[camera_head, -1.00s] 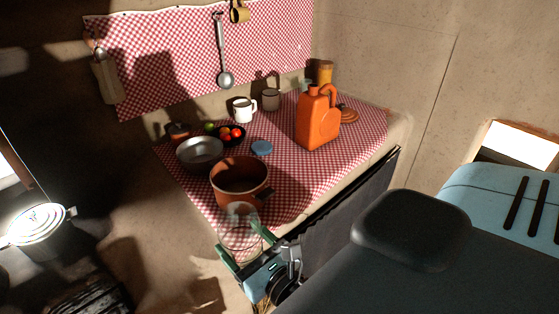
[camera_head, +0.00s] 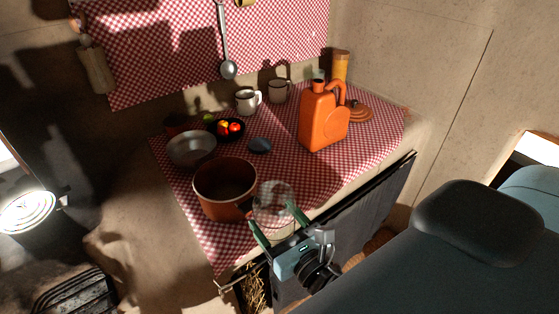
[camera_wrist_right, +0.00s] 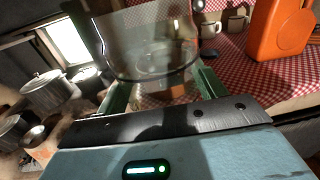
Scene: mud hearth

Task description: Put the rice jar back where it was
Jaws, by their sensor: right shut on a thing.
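The rice jar (camera_head: 274,196) is a clear glass jar, held upright or nearly so between the green fingers of my right gripper (camera_head: 281,222). In the head view it is over the front edge of the checked counter, just right of the brown pot (camera_head: 222,188). In the right wrist view the jar (camera_wrist_right: 150,45) fills the upper middle between the fingers (camera_wrist_right: 160,92). I cannot tell whether it touches the counter, and its contents are not clear. A blue disc, perhaps a lid (camera_head: 260,145), lies on the cloth behind the pot. My left gripper is not in view.
An orange jug (camera_head: 323,118) stands at the right of the counter, before an orange-brown lid (camera_head: 358,112) and a tall amber container (camera_head: 341,65). A metal bowl (camera_head: 191,148), a dark bowl of vegetables (camera_head: 226,130) and mugs (camera_head: 248,101) stand further back.

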